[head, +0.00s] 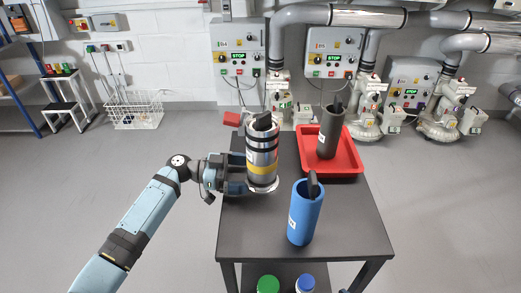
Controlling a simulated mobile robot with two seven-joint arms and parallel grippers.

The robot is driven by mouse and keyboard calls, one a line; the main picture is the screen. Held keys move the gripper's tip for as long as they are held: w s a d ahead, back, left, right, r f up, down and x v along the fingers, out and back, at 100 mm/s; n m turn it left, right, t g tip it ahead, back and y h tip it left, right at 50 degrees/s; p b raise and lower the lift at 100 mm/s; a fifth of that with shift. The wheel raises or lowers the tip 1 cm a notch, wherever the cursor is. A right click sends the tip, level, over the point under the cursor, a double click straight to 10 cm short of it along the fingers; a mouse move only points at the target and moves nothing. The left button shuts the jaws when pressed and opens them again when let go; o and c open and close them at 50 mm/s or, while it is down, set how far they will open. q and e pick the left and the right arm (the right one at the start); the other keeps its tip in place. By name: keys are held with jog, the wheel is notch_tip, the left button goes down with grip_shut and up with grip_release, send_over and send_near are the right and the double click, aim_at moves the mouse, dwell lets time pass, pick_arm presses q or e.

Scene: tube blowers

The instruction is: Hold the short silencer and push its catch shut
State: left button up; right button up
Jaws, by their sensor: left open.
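Three cylinders with dark catch-like pieces at their tops are at the table. A silver cylinder (262,158) with black and yellow bands stands upright at the left. A blue cylinder (304,215) stands near the front, its dark piece (313,184) sticking up. A dark grey cylinder (328,134) stands in a red tray (347,165). I cannot tell for certain which is the short silencer. My left gripper (240,176) is open at the silver cylinder's left side; its far fingertips are partly hidden and contact is unclear. My right gripper is not in view.
The dark table (345,222) has free room at its front right and front left. A small red piece (231,118) shows behind the silver cylinder. Green-topped (268,284) and blue-topped (305,283) items sit below. Blowers with pipes (340,17) line the back wall.

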aim_at(253, 175)
pick_arm(q)
jog(key=shift+d+f+b, duration=0.35)
jog(key=shift+d+b, duration=0.4)
jog(key=shift+b, duration=0.15)
jog(key=shift+d+b, duration=0.55)
jog(key=shift+d, duration=0.7)
jog(key=shift+r, duration=0.1)
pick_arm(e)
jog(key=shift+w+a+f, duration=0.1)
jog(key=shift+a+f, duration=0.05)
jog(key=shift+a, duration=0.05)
pick_arm(q)
jog(key=shift+c, duration=0.5)
